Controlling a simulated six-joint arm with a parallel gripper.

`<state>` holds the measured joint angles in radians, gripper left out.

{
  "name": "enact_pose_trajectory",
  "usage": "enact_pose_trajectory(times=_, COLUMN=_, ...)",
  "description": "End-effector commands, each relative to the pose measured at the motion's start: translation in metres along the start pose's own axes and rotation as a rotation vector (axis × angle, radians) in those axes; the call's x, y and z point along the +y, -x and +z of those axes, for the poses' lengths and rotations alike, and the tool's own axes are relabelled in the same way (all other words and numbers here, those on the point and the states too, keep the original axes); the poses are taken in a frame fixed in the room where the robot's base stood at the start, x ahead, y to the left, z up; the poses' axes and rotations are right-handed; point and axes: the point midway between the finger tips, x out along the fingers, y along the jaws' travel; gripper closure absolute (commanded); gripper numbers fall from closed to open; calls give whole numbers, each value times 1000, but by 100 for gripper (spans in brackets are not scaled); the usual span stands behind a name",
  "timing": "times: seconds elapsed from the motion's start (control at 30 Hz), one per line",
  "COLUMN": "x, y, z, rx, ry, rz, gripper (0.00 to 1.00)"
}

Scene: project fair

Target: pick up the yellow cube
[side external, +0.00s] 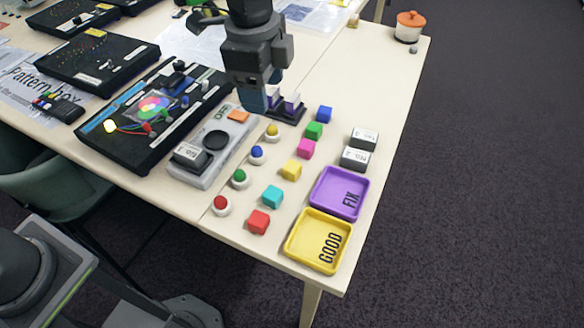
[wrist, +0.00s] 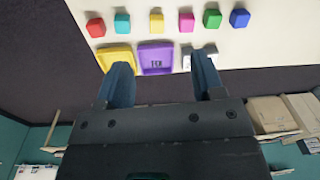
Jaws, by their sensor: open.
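The yellow cube (side external: 291,170) sits on the table in a row of coloured cubes, between the teal cube (side external: 272,197) and the magenta cube (side external: 306,149). In the wrist view the yellow cube (wrist: 156,23) is at the top middle, beyond the fingertips. My gripper (side external: 270,106) is above the table, behind and to the left of the cube in the side view. In the wrist view my gripper (wrist: 160,62) shows two blue fingers spread apart with nothing between them. It is open and apart from the yellow cube.
Red (side external: 259,222), green (side external: 314,131) and blue (side external: 324,114) cubes share the row. Round coloured buttons (side external: 257,154) stand to its left. A purple FIX tray (side external: 361,191) and yellow GOOD tray (side external: 291,256) lie to its right, with two labelled blocks (side external: 355,158) behind them.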

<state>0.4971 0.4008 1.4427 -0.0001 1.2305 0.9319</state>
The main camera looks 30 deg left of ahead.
Motion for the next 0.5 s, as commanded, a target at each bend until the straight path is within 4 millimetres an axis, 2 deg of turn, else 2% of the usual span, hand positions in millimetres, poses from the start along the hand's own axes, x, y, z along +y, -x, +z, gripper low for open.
enact_pose_trajectory(times=0.03, x=0, y=-13, z=-16, rx=-12, ry=-65, rz=19, gripper=38)
enact_pose_trajectory(times=0.1, x=0, y=-25, z=-31, rx=-22, ry=-137, rz=37, gripper=38)
enact_pose_trajectory(times=0.2, x=0, y=-35, z=-45, rx=-31, ry=-202, rz=53, gripper=38)
enact_pose_trajectory(times=0.37, x=2, y=-50, z=-50, rx=-37, ry=-233, rz=63, gripper=38)
enact_pose_trajectory(times=0.5, x=4, y=-75, z=-48, rx=-37, ry=-232, rz=64, gripper=38)
